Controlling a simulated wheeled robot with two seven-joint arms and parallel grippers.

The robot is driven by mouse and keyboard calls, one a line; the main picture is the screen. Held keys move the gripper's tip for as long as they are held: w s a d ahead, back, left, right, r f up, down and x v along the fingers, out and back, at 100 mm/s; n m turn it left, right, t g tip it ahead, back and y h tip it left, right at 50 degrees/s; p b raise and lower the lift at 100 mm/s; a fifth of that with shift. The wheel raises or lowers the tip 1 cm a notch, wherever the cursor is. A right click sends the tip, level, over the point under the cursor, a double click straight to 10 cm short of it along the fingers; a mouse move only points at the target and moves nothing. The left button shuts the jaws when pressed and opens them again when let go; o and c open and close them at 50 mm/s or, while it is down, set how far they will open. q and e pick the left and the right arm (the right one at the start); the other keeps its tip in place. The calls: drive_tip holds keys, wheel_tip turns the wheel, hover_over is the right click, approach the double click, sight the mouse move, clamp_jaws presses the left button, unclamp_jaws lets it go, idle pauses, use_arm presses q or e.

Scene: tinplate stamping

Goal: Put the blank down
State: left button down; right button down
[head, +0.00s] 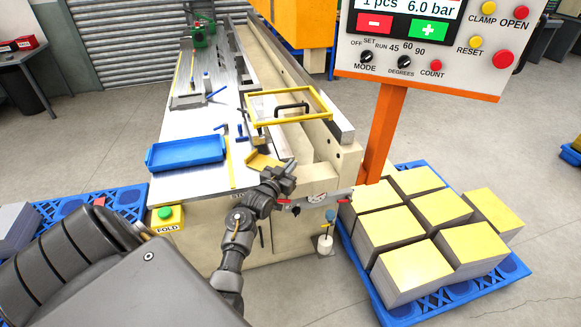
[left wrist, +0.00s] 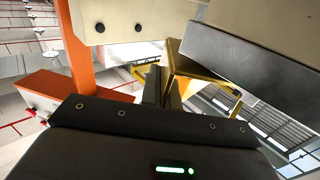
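The blank (head: 262,161) is a small yellow sheet at the front end of the folding machine (head: 185,185). My left gripper (head: 284,176) reaches it from the front, with the blank at its fingers. In the left wrist view the two dark fingers (left wrist: 164,92) stand close together with the yellow blank (left wrist: 181,64) between them. They look shut on it. The blank is tilted in the head view. I cannot tell whether it touches the machine. My right gripper is in neither view.
A yellow guard frame (head: 285,121) stands just behind the blank. A blue tray (head: 187,153) lies on the machine's table, and a green FOLD button (head: 165,213) is at its front corner. Several yellow-topped stacks (head: 414,257) fill a blue pallet (head: 507,273) at right, beside an orange control post (head: 384,132).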

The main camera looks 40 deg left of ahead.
use_arm(q)
drive_tip(key=shift+w+f, duration=0.2)
drive_tip(key=shift+f, duration=0.1)
drive_tip(key=c, duration=2)
unclamp_jaws()
drive_tip(key=shift+w, duration=0.15)
drive_tip(key=shift+o, duration=1.4)
drive_tip(key=shift+f, duration=0.1)
drive_tip(key=shift+o, duration=0.4)
drive_tip(key=shift+s, duration=0.2)
drive_tip(key=shift+w+r, duration=0.1)
drive_tip(key=shift+r, duration=0.15)
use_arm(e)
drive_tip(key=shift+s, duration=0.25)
